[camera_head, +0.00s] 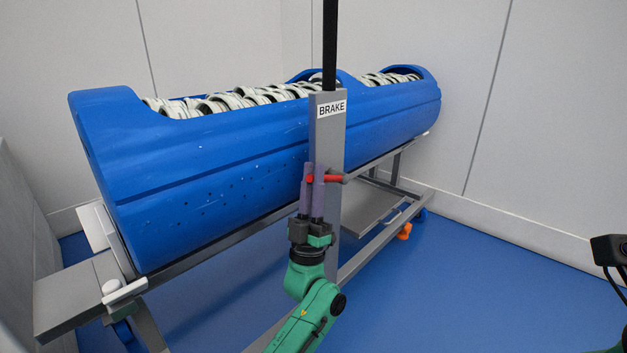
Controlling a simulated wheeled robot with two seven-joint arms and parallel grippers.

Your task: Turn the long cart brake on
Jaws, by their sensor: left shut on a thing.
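The long cart (372,248) has a grey metal frame and carries a long blue tub (205,165). A grey upright plate (328,135) with a white label reading BRAKE (332,108) stands at its near side. A red brake lever (334,178) sticks out sideways on this plate. My left gripper (315,170), with purple fingers, reaches up from below and is shut on the red lever, whose left end shows between and around the fingers. The lever points roughly level to the right. My right gripper's fingers are out of view.
The tub holds several white ring-like parts (240,98). A black pole (330,45) rises above the plate. An orange caster part (404,231) sits under the cart's right end. Pale walls close in behind. The blue floor (470,290) at right is clear.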

